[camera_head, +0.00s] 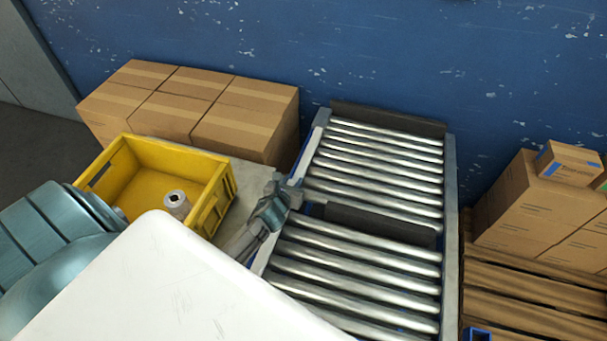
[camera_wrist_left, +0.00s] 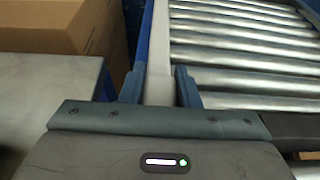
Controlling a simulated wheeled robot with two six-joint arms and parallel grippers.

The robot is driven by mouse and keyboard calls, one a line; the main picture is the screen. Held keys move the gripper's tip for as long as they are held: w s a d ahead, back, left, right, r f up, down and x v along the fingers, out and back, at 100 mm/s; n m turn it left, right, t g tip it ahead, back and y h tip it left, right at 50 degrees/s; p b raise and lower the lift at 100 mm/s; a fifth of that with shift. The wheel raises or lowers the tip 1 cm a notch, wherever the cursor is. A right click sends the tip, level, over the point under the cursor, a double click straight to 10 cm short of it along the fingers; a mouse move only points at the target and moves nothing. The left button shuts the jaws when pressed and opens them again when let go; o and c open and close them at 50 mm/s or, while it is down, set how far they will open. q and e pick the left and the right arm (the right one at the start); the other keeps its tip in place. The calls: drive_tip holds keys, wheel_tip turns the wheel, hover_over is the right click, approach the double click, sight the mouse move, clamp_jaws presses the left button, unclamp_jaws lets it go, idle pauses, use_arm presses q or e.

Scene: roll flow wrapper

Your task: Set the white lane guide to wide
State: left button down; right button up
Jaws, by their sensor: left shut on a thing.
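A roller conveyor (camera_head: 375,165) runs away from me, with shiny metal rollers. A white bar (camera_wrist_left: 158,45) runs along the conveyor's left side in the left wrist view; it looks like the white lane guide. My left gripper (camera_head: 283,194) is at the left edge of the conveyor, near its middle. In the left wrist view its two fingers (camera_wrist_left: 160,88) stand on either side of the white bar and are shut on it. In the head view the gripper hides the bar's near part. The bar's pivot or setting marks cannot be made out. My right gripper is not in view.
A yellow crate (camera_head: 215,205) holding a pale roll (camera_head: 176,203) stands left of my gripper. Cardboard boxes (camera_head: 190,105) stand behind it. Dark crossbars (camera_head: 380,223) span the conveyor. At right, more boxes (camera_head: 535,205) stand on a wooden pallet (camera_head: 520,290). A blue wall closes the back.

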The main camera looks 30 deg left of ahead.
use_arm(q)
drive_tip(key=shift+a, duration=0.15)
drive_tip(key=c, duration=1.3)
unclamp_jaws()
drive_tip(key=shift+o, duration=1.1)
drive_tip(key=shift+s+a, duration=0.1)
drive_tip(key=shift+a, duration=0.05)
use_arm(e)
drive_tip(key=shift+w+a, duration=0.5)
